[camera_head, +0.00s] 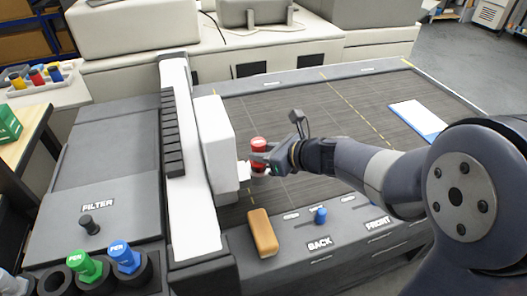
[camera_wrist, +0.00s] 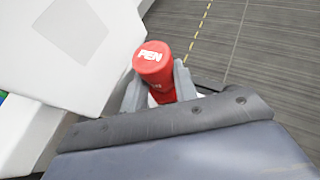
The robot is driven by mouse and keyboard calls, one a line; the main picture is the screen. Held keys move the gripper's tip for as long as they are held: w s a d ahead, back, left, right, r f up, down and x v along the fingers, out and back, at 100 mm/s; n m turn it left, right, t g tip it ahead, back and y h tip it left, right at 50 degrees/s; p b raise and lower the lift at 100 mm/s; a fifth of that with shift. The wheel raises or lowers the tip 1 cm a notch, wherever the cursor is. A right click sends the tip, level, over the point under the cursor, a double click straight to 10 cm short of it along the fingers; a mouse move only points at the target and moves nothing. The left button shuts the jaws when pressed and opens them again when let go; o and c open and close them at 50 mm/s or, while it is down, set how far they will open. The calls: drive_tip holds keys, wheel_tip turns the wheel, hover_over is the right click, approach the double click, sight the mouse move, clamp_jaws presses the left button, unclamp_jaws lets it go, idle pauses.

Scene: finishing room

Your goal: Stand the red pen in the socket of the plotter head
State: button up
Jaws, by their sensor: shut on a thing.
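The red pen (camera_head: 259,146) is upright between the fingers of my gripper (camera_head: 262,158), beside the white plotter head (camera_head: 216,141). In the wrist view the red pen (camera_wrist: 154,62) shows its cap with white PEN lettering, and my gripper (camera_wrist: 160,88) has a grey finger on each side of it. A small white part of the head (camera_head: 243,170) juts out just left of and below the pen. The socket itself and the pen's lower end are hidden, so I cannot tell whether the pen is in the socket.
A green pen (camera_head: 85,266) and a blue pen (camera_head: 125,257) stand in dark holders at front left. An orange-brown block (camera_head: 262,233) and a blue knob (camera_head: 321,215) are on the plotter's front edge. A blue-edged white sheet (camera_head: 418,118) lies on the bed at right.

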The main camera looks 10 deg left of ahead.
drive_tip(key=shift+f+b, duration=0.55)
drive_tip(key=shift+f, duration=0.2)
drive_tip(key=o, duration=1)
drive_tip(key=shift+o, duration=0.2)
drive_tip(key=shift+d, duration=0.1)
drive_tip(key=v, duration=1)
drive_tip(key=shift+d, duration=0.3)
drive_tip(key=shift+s+r, duration=0.15)
